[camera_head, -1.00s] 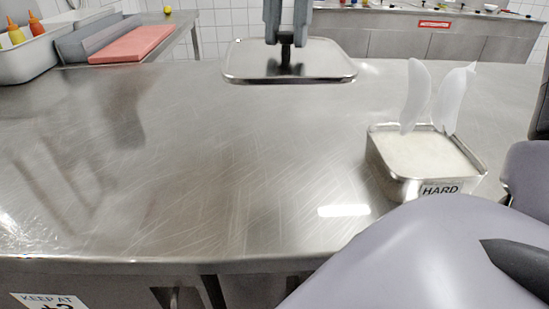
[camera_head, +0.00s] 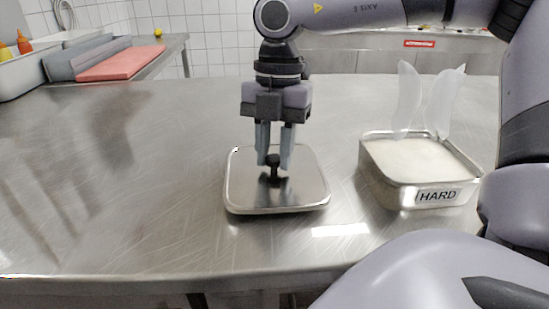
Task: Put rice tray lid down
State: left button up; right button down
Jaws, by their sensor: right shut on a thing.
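The metal rice tray lid (camera_head: 245,190) is a flat rounded rectangle with a dark knob (camera_head: 273,164) in its middle. It is low at the middle of the steel counter, and I cannot tell for sure whether it touches the surface. My right gripper (camera_head: 274,158) points straight down over the lid and is shut on its knob. The rice tray (camera_head: 433,196), marked HARD, stands uncovered to the right of the lid, full of white rice (camera_head: 415,160). Two translucent white scoops or paddles (camera_head: 409,100) stand up at its back edge. My left gripper is not in view.
The steel counter (camera_head: 150,200) is clear to the left of the lid. At the far left are a red cutting board (camera_head: 118,64), a grey holder (camera_head: 75,60) and a container with sauce bottles (camera_head: 24,43). The counter's front edge runs below the lid.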

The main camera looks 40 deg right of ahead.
jog(key=shift+f, duration=0.65)
jog(key=shift+f, duration=0.15)
jog(key=c, duration=0.9)
grip_release()
jog(key=shift+o, duration=0.2)
